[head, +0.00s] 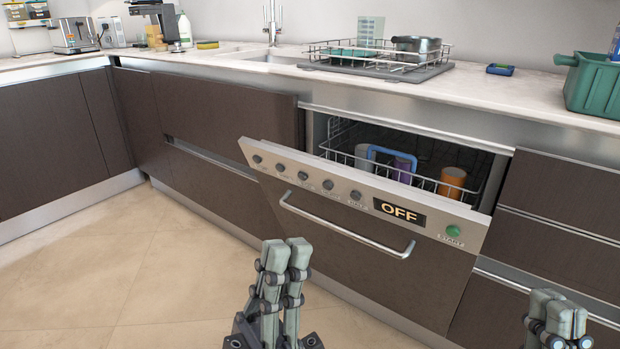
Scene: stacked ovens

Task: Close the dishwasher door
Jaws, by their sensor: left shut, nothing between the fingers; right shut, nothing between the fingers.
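The dishwasher door (370,252) is brown with a silver control panel, an OFF display and a green start button. It is partly open, its top edge tilted out from the cabinet front. A curved bar handle (345,234) runs across it. Behind the door, the dishwasher's upper rack (340,153) holds several cups. My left gripper (286,248) is shut and empty, in front of the door's lower left part. My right gripper (558,300) is shut and empty at the lower right, in front of the drawers right of the dishwasher.
The counter above holds a dish rack (345,55) with a pot (417,44) and a green crate (592,85). Drawers (560,200) stand right of the dishwasher, brown cabinets (210,115) left. The tiled floor (120,255) at left is clear.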

